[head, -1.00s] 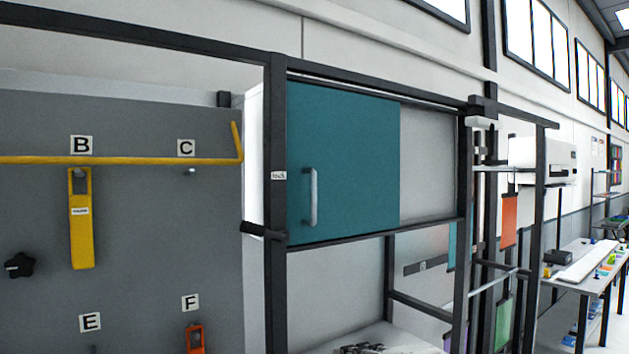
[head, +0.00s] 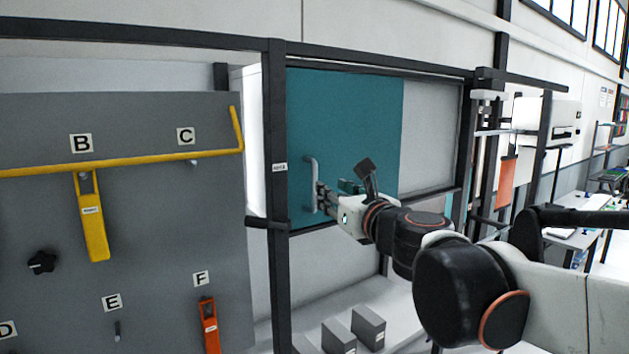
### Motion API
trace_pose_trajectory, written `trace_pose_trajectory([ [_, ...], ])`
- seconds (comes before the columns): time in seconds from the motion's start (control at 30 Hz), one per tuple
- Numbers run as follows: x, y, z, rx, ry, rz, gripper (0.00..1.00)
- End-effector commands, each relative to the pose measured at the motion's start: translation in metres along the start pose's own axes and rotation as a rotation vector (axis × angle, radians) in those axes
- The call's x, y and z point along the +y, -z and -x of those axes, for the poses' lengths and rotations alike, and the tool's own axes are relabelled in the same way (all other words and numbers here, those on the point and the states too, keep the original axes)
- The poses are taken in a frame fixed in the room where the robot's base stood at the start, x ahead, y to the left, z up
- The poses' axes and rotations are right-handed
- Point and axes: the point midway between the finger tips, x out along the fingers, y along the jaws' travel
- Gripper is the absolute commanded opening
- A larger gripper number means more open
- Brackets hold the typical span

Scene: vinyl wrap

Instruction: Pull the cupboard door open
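The teal cupboard door (head: 365,110) sits in a dark metal frame and looks closed on its left side. A grey panel shows to the right of it. Its upright light-grey handle (head: 311,172) is near the door's left edge. My gripper (head: 320,197) has come from the right and its tips are at the lower part of the handle. The fingers are small and partly overlap the handle, so I cannot tell whether they are open or shut, or whether they touch it.
A dark frame post (head: 277,200) stands just left of the door. A grey board (head: 140,240) with a yellow bar (head: 120,165) and hanging tools is further left. Grey blocks (head: 368,325) stand on the shelf below. A workbench is at the far right.

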Motion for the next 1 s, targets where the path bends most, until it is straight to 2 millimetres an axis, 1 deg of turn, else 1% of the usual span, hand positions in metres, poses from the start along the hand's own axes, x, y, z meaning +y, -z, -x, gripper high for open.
trace_pose_trajectory([
  [0.03,0.0,-0.001,-0.009,0.0,0.0,0.001,0.31],
  [0.4,0.0,-0.001,-0.068,0.0,-0.001,0.002,0.31],
  [0.6,0.0,-0.001,-0.093,0.0,0.0,0.003,0.31],
  [0.8,0.0,0.0,-0.105,0.0,0.0,0.003,0.31],
  [1.0,0.0,0.0,-0.107,0.0,0.0,0.003,0.31],
])
